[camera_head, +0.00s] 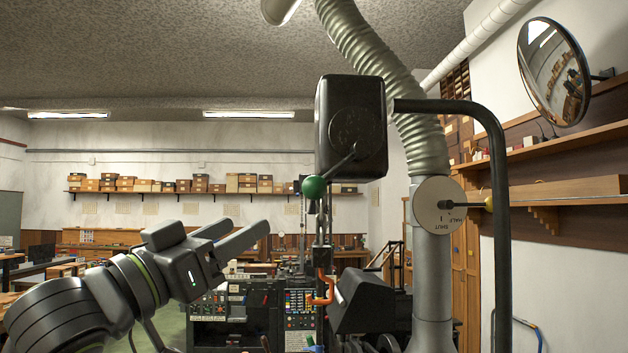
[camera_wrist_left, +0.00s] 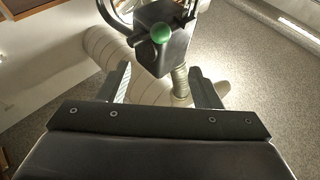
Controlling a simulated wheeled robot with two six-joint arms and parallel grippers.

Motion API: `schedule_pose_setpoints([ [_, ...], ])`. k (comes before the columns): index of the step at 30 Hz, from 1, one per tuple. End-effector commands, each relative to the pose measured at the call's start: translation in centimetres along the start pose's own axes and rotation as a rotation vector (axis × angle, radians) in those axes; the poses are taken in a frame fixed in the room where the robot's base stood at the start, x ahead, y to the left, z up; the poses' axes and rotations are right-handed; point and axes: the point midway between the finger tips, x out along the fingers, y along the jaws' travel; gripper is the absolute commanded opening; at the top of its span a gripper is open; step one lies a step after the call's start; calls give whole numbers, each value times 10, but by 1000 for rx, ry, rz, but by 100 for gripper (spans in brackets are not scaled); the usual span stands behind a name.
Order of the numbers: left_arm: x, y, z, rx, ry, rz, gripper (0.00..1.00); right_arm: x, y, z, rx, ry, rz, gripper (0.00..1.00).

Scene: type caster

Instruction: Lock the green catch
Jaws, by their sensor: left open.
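The green catch shows as a green ball knob (camera_head: 314,187) on a thin dark lever at the front of a black box (camera_head: 350,125) in the head view. The lever slopes down to the left from the box. The knob also shows near the top of the left wrist view (camera_wrist_left: 162,33), between and beyond the fingers. My left gripper (camera_head: 247,226) is open and empty, below and to the left of the knob, apart from it. Its fingers point up and to the right. My right gripper is in neither view.
A grey flexible duct (camera_head: 390,90) rises behind the box. A black bent tube (camera_head: 497,200) runs down on the right. A round dial plate (camera_head: 438,204) and an orange hook (camera_head: 323,290) are nearby. Space between my left gripper and the knob looks clear.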

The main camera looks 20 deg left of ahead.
Motion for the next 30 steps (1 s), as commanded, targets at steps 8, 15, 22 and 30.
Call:
schedule_pose_setpoints([
  [8,19,2,-4,-5,2,5,58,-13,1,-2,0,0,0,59],
  [15,49,1,-4,-5,1,5,58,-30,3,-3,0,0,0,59],
  [22,83,2,-4,-5,0,3,58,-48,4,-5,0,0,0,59],
  [30,133,1,-6,-4,-1,3,58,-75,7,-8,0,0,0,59],
])
